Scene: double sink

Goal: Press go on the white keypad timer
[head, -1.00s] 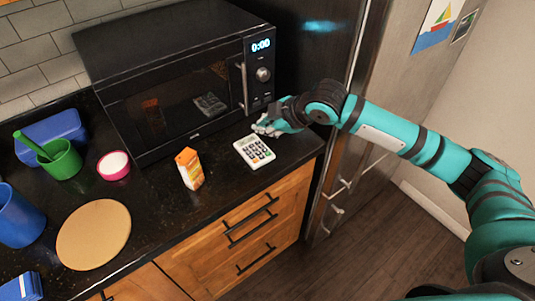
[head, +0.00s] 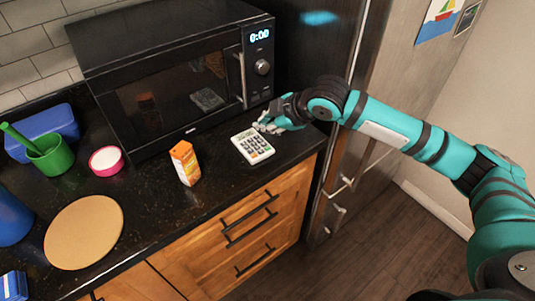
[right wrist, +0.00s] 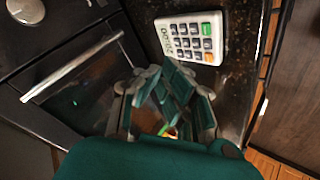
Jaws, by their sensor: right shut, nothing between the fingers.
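The white keypad timer (head: 252,146) lies flat on the black counter in front of the microwave's right end. It has dark keys, with a green key and an orange key along one edge. It also shows in the right wrist view (right wrist: 190,39), where the green key sits at a corner. My right gripper (head: 264,124) is shut and empty, just right of the timer's far end. In the right wrist view its closed fingers (right wrist: 172,80) are near the timer; whether they touch it I cannot tell. My left gripper is not in view.
The black microwave (head: 180,85) stands behind the timer, its display reading 0:00. An orange juice carton (head: 185,163) stands left of the timer. A pink bowl (head: 106,161), a green cup (head: 52,154) and a round board (head: 84,232) are farther left. The fridge (head: 385,60) is at right.

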